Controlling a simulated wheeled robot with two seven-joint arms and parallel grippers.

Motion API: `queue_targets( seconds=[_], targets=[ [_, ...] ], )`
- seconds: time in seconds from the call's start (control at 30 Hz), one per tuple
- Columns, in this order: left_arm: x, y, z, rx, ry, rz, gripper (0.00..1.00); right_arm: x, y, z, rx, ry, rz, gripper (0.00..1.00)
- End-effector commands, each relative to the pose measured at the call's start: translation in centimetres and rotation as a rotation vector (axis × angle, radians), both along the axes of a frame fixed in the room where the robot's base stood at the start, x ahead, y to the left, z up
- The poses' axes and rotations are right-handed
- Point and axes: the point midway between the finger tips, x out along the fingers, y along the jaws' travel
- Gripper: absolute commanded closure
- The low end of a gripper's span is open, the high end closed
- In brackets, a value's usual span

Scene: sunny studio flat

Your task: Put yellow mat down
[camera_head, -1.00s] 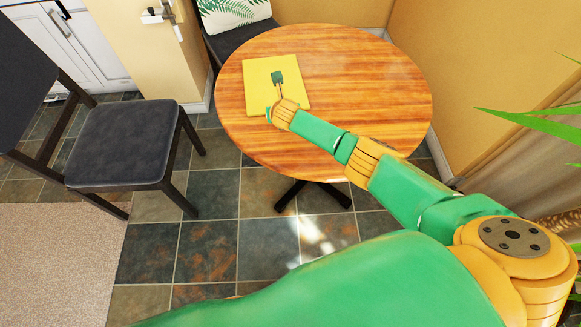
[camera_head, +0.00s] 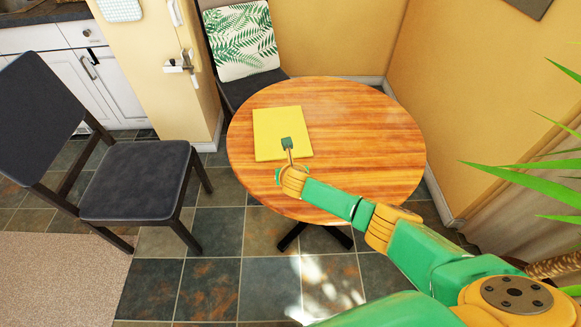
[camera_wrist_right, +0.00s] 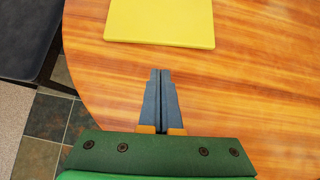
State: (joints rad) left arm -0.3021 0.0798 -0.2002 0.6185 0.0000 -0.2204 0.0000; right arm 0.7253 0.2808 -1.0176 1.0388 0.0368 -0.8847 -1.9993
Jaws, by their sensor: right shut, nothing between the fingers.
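The yellow mat (camera_head: 280,122) lies flat on the left part of the round wooden table (camera_head: 372,135) in the head view. Its near edge also shows at the top of the right wrist view, where the mat (camera_wrist_right: 160,22) is apart from my fingertips. My right gripper (camera_head: 287,143) appears over the mat's near part in the head view. In the wrist view my right gripper (camera_wrist_right: 160,72) is shut and empty, with its fingers together over bare wood just short of the mat. My left gripper is not in view.
A dark chair (camera_head: 135,180) stands left of the table. Another chair with a leaf-print cushion (camera_head: 242,40) stands behind it. Plant leaves (camera_head: 535,175) hang at the right. The right side of the tabletop is clear.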

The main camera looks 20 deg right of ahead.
Motion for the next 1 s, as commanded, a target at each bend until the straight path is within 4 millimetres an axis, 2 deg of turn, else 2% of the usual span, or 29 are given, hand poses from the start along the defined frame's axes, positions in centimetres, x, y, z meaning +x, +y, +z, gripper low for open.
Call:
queue_targets(
  seconds=[0.03, 0.2, 0.4, 0.87, 0.93, 1.0],
  targets=[
    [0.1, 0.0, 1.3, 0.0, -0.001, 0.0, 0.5, -0.6, 0.1, 1.2, -0.001, 0.0, 0.004, 1.0],
    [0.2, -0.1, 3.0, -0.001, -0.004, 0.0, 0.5, -2.9, 0.5, 3.4, 0.0, 0.0, 0.003, 1.0],
    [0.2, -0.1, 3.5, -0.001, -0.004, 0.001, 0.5, -4.4, 0.8, 4.6, 0.0, 0.0, 0.0, 1.0],
    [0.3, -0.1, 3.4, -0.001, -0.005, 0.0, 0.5, -4.6, 1.0, 4.6, 0.007, 0.001, -0.004, 1.0],
    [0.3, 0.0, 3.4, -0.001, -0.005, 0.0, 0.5, -5.8, 2.0, 4.0, 0.093, 0.016, -0.056, 1.0],
    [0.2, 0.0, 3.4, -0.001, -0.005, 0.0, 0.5, -8.6, 4.0, 3.1, 0.305, 0.055, -0.209, 1.0]
  ],
)
